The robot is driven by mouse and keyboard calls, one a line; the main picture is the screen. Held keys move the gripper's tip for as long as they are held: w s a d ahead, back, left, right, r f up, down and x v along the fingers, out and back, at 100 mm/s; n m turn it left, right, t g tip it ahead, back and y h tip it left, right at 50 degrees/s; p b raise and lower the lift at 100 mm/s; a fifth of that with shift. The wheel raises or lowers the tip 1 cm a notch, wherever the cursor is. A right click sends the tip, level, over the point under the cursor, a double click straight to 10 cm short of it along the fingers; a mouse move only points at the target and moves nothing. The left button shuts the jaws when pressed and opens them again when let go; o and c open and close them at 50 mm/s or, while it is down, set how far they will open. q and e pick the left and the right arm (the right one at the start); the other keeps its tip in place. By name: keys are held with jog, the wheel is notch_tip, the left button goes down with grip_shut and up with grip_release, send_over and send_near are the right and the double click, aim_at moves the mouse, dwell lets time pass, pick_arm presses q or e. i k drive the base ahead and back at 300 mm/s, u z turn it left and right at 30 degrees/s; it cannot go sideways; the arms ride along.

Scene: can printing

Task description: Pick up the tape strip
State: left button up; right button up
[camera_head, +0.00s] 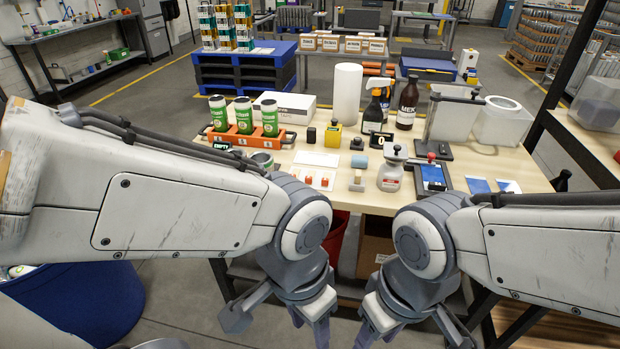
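I cannot clearly pick out a tape strip. Small candidates lie near the front of the wooden workbench (470,162): a light blue roll (359,161), a beige block (357,181) and a white card or tray (311,180) with two small orange-red pieces on it. My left gripper (277,318) is low in front of the bench with its fingers spread, and nothing shows between them. My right gripper (415,329) is also low in front of the bench, fingers spread and empty. Both are apart from the bench-top items. Some fingertips are cut off by the lower picture edge.
Green-white cans (243,115) stand in an orange rack on the left. A white paper roll (346,93), a spray bottle (373,108) and a brown bottle (407,103) stand behind. A grey squat bottle (390,172) and a blue-screened device (433,177) are front right.

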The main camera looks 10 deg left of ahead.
aim_at(309, 178)
jog(key=k, duration=1.15)
jog(key=u, duration=0.65)
jog(key=i, duration=0.35)
jog(key=u, duration=0.55)
jog(key=i, duration=1.65)
jog(key=z, duration=1.2)
jog(key=i, duration=0.7)
jog(key=z, duration=0.65)
